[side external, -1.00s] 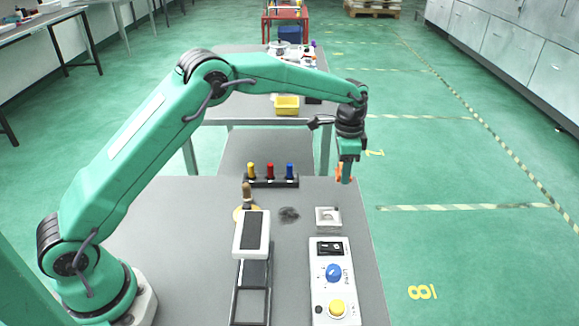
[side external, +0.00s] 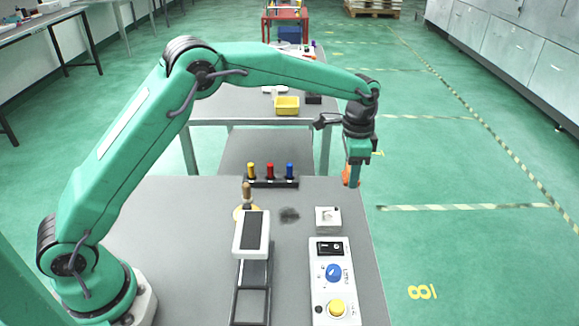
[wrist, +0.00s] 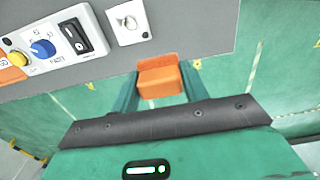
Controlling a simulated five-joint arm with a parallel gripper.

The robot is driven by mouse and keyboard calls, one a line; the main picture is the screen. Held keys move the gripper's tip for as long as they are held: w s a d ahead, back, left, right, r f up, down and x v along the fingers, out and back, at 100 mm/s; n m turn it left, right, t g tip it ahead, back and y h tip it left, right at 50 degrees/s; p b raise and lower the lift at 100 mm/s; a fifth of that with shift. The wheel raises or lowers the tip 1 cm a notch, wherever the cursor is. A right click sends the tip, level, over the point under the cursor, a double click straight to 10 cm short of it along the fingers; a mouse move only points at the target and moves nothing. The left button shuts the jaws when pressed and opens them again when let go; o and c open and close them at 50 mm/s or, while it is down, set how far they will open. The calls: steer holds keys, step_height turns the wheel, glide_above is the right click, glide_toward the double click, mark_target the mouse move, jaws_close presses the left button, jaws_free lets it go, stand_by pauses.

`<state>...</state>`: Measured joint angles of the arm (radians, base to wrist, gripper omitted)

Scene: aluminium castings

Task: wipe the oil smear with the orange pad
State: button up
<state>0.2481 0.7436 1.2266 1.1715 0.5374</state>
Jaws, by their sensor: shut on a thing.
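The oil smear (side external: 289,214) is a dark grey patch on the grey table, left of the small white block. It does not show in the wrist view. My gripper (side external: 354,178) is at the far right edge of the table, right of the smear and above table level. It is shut on the orange pad (wrist: 159,78), which sits between the two green fingers in the wrist view. In the side view the orange pad (side external: 346,177) is partly hidden by a finger.
A white square block (side external: 328,219) and a control panel (side external: 322,285) with knobs stand along the right edge. A white device (side external: 251,234) on a dark frame and a wooden-handled tool (side external: 246,195) are left of the smear. A rack (side external: 270,182) with coloured pegs is behind it.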

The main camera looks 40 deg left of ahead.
steer(key=shift+o, duration=1.1)
steer(key=shift+c, duration=0.7)
steer(key=shift+s+a+f, duration=0.1)
steer(key=shift+s+a, duration=0.35)
steer(key=shift+s, duration=0.15)
steer(key=s+a+f, duration=0.1)
steer(key=s+a, duration=0.2)
steer(key=s, duration=0.3)
steer(key=s+a+f, duration=0.1)
steer(key=s+a, duration=0.2)
steer(key=s, duration=0.3)
steer(key=shift+s+f, duration=0.2)
steer(key=shift+f, duration=0.2)
